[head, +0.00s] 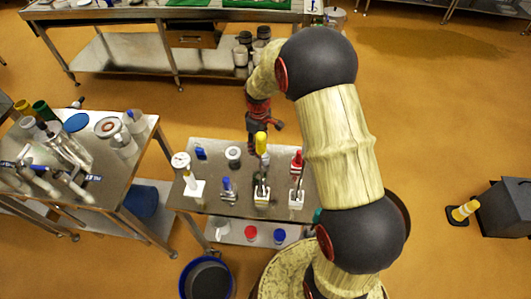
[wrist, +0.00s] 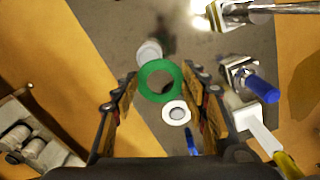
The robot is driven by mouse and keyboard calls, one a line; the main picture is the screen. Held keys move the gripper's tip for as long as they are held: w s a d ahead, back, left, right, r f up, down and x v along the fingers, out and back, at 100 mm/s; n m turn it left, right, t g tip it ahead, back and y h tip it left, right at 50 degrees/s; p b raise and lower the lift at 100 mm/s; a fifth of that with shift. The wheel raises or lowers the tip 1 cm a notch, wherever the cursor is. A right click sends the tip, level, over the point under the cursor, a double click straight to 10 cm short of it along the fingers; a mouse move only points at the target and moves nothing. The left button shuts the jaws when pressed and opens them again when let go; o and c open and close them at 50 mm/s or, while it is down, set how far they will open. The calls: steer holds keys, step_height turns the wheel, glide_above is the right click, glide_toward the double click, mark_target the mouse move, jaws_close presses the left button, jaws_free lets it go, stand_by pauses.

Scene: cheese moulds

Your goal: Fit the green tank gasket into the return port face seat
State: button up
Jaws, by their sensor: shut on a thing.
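The green gasket (wrist: 160,98) is a flat ring held between the fingertips of my gripper (wrist: 162,76) in the wrist view. My gripper is shut on it, with the ring's open face toward the camera. A white ring-shaped piece with a grey centre (wrist: 176,113) lies below, just under the gasket's lower right edge in the picture; I cannot tell whether it is the return port face seat. In the head view my gripper (head: 252,140) hangs over the back of the middle steel table (head: 212,207); the gasket cannot be made out there.
A white cylinder (wrist: 150,52) stands below the gasket. A crowded side table (head: 86,185) stands farther left.

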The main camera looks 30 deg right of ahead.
mark_target(266, 155)
steer(key=shift+s+d+f, duration=0.15)
steer(key=shift+d+f, duration=0.85)
steer(key=shift+f, duration=0.25)
steer(key=shift+d+f+b, duration=0.2)
steer(key=shift+f+b, duration=0.15)
steer(key=shift+f, duration=1.1)
steer(key=shift+f, duration=0.1)
steer(key=shift+f, duration=0.35)
steer(key=o, duration=0.7)
steer(key=shift+r, duration=0.1)
